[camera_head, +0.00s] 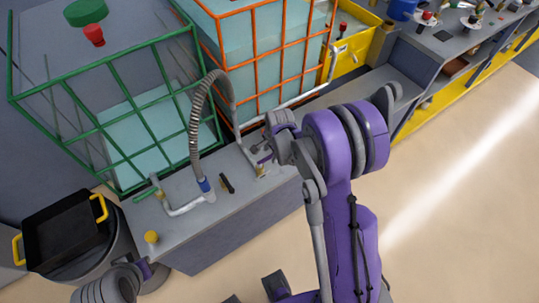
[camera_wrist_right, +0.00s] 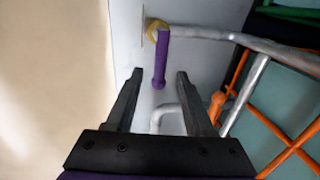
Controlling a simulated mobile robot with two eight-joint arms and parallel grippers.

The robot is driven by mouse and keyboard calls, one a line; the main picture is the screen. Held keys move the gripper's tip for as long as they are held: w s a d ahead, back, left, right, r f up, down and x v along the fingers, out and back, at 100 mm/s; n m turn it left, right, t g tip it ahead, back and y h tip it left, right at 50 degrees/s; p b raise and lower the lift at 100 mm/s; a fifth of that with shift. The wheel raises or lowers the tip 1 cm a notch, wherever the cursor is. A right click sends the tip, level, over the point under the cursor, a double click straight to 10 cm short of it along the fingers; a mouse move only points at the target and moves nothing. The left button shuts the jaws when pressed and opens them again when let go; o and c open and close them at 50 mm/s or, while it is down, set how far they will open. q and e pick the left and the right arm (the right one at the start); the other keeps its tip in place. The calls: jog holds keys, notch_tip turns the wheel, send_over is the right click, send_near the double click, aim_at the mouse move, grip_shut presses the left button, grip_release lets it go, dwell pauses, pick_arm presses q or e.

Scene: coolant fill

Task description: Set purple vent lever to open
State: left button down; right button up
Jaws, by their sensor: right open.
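The purple vent lever (camera_wrist_right: 161,60) shows in the right wrist view as a short bar with a rounded knob end. It runs down the picture from a yellow collar (camera_wrist_right: 156,29) at a grey pipe. My right gripper (camera_wrist_right: 160,73) is open, its two dark fingers apart with the knob end of the lever between their tips in the picture; no contact shows. In the head view a small purple piece (camera_head: 265,159) shows beside my right wrist, which hides most of that spot.
A grey bench (camera_head: 222,222) carries a ribbed hose (camera_head: 197,120), a green-handled valve (camera_head: 148,192) and a dark handle (camera_head: 227,184). Green (camera_head: 116,75) and orange (camera_head: 253,63) cages hold tanks behind it. A black bin (camera_head: 64,228) stands at left. Open floor lies right.

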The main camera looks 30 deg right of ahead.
jog(key=shift+w+f, duration=0.15)
jog(key=shift+f, duration=0.85)
grip_shut()
dwell(0.8)
